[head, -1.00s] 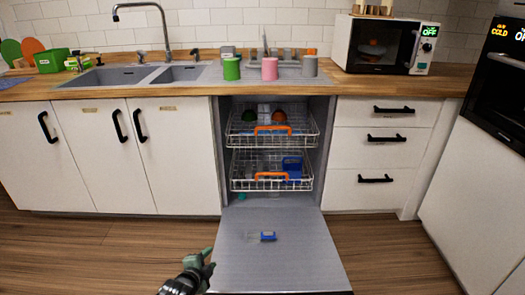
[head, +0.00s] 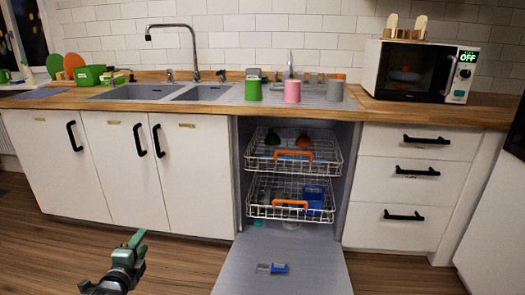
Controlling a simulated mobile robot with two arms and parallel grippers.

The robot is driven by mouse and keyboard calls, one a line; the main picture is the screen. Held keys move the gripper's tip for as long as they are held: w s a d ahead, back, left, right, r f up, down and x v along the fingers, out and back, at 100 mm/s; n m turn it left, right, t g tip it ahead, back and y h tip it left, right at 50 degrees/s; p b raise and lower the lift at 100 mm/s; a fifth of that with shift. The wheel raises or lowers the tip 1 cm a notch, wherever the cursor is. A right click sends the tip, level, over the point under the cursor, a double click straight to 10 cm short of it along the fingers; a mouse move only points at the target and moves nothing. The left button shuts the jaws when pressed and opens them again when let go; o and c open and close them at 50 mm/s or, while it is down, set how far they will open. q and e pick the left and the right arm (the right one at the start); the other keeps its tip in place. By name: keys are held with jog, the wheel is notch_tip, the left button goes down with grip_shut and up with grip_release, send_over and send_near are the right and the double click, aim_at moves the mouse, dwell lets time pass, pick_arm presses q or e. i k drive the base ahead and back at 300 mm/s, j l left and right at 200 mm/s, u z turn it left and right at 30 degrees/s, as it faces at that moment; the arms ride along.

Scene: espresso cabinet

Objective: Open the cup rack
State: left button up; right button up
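The dishwasher is open, with its door (head: 235,270) folded down flat. The upper wire rack (head: 265,162), which looks to be the cup rack, has an orange handle (head: 297,154) at its front. A dark green item (head: 272,138) and a red item (head: 303,141) stand in it. How far the rack is out is hard to tell. My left gripper (head: 136,240) is low over the floor, left of the door and well apart from the rack. It holds nothing that I can see; its finger gap is unclear. My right gripper is out of view.
The lower rack (head: 262,203) holds a blue basket (head: 313,198). A blue and clear item (head: 279,268) lies on the door. The floor (head: 60,245) at left is clear.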

aim_at(311, 156)
jog(key=l+u, duration=0.25)
jog(key=l, duration=0.3)
jog(key=k+l+u, duration=0.2)
jog(key=l, duration=0.3)
jog(key=l+u, duration=0.25)
jog(key=l, duration=0.3)
jog(key=i+l+u, duration=0.1)
jog(key=l+u, duration=0.3)
jog(key=l, duration=0.15)
jog(key=l+u, duration=0.4)
jog(key=l, duration=0.15)
jog(key=l+u, duration=0.4)
jog(key=l, duration=0.2)
jog(key=k+l+u, duration=0.1)
jog(key=l+u, duration=0.55)
jog(key=l, duration=1)
jog(key=l+z, duration=0.1)
jog(key=z, duration=0.35)
jog(key=i+l+z, duration=0.1)
jog(key=z, duration=0.75)
jog(key=i+z, duration=0.15)
jog(key=z, duration=0.25)
jog(key=i+z, duration=0.1)
jog(key=z, duration=0.35)
